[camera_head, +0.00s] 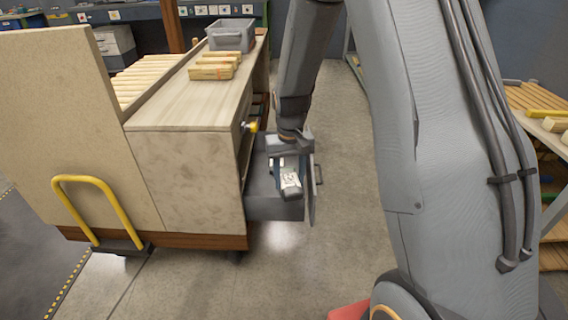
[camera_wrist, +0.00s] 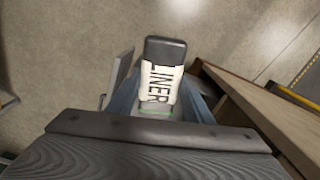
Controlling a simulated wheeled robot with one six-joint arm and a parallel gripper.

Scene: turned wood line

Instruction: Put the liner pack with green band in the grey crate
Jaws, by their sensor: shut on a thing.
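The liner pack with green band (camera_wrist: 158,85) is a white pack with "LINER" lettering, a dark end and a green strip near my gripper. It also shows in the head view (camera_head: 291,181), just above or within an open grey drawer (camera_head: 268,207) on the bench's side. My gripper (camera_wrist: 160,110) is shut on the pack and points down; its fingers are partly hidden. The grey crate (camera_head: 231,34) stands on the far end of the bench top, above and left of my gripper in the head view.
The wooden bench (camera_head: 190,105) carries wood blocks (camera_head: 215,66) in front of the crate. A yellow handle (camera_head: 95,210) is at its near end. A yellow knob (camera_head: 253,127) sticks out by the drawer. Another wooden stand (camera_head: 545,120) is at right. The floor between is clear.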

